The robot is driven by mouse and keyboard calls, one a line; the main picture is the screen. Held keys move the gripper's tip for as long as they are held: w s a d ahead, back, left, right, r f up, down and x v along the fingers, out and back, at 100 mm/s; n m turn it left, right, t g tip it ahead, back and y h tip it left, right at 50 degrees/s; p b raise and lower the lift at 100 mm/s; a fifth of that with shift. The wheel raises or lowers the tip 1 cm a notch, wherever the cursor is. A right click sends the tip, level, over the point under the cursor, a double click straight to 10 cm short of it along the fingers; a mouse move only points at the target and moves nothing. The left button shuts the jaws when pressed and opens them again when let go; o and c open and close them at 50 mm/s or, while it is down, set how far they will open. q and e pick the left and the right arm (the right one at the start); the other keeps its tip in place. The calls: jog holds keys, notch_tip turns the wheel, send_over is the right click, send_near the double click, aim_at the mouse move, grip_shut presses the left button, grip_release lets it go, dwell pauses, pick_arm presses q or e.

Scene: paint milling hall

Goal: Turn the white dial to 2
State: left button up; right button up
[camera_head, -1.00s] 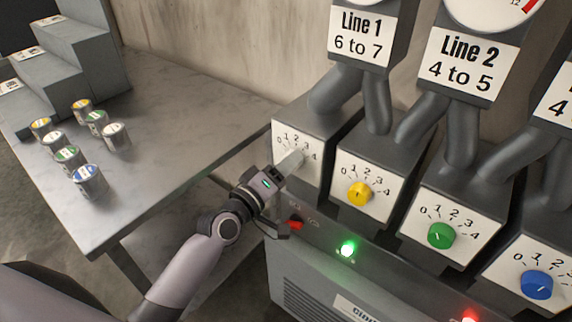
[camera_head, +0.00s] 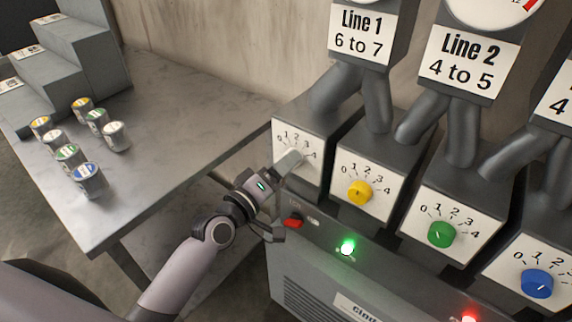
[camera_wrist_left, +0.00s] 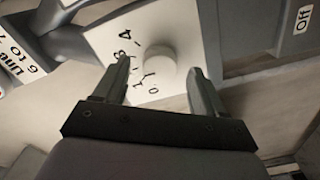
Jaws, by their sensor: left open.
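The white dial (camera_head: 289,160) sits on the white scale plate (camera_head: 309,143), numbered 0 to 4, of the leftmost box under the Line 1 sign. My left gripper (camera_head: 280,178) is open in front of it, at its lower left. In the left wrist view the round white dial (camera_wrist_left: 160,60) appears between the two spread fingertips of my left gripper (camera_wrist_left: 159,66), with a gap on either side. The fingers do not visibly touch it. I cannot make out where its pointer stands. My right gripper is not in view.
Yellow (camera_head: 360,193), green (camera_head: 441,234) and blue (camera_head: 537,284) dials sit on boxes to the right. A red switch (camera_head: 292,222) and a lit green lamp (camera_head: 347,247) are just below. A grey table (camera_head: 170,150) with several paint cans stands left.

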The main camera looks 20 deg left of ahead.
pick_arm(q)
jog(key=shift+v, duration=2.9)
jog(key=s+a+f+m+g+y, duration=0.2)
jog(key=s+f+m+g+y, duration=0.2)
jog(key=s+f+m, duration=0.6)
jog(key=s+f+g, duration=0.2)
jog(key=s+f, duration=0.6)
jog(key=f, duration=0.2)
jog(key=shift+a+f+g, duration=0.15)
jog(key=shift+f+g, duration=0.1)
jog(key=shift+g, duration=0.05)
